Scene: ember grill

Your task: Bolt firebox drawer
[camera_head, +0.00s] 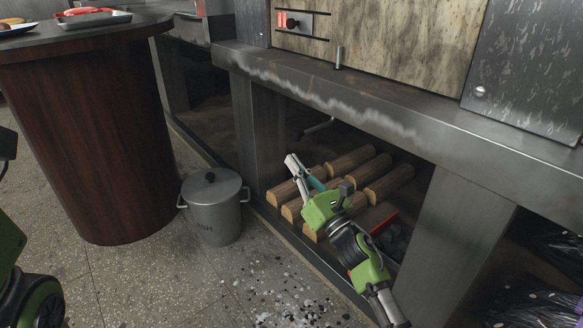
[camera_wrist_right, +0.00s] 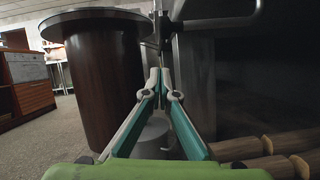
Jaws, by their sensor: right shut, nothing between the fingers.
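A bolt-like fitting with a red mark and dark knob (camera_head: 292,22) sits on the mottled pale front panel (camera_head: 400,40) above the steel ledge. I cannot tell whether this panel is the firebox drawer, or whether it is bolted. A short upright pin (camera_head: 338,58) stands at the ledge, and a bent rod (camera_head: 318,127) shows beneath it. My right gripper (camera_head: 291,161) is below the ledge, over the logs, shut and empty. Its closed fingertips (camera_wrist_right: 160,72) also show in the right wrist view, below a bent metal bar (camera_wrist_right: 225,22). My left gripper is out of view.
Split logs (camera_head: 350,160) lie in the bay under the ledge, between steel posts (camera_head: 445,240). A lidded ash bin (camera_head: 212,208) stands on the floor beside a round wooden counter (camera_head: 95,140). Pale debris (camera_head: 290,300) lies on the floor. A metal panel (camera_head: 530,60) is at right.

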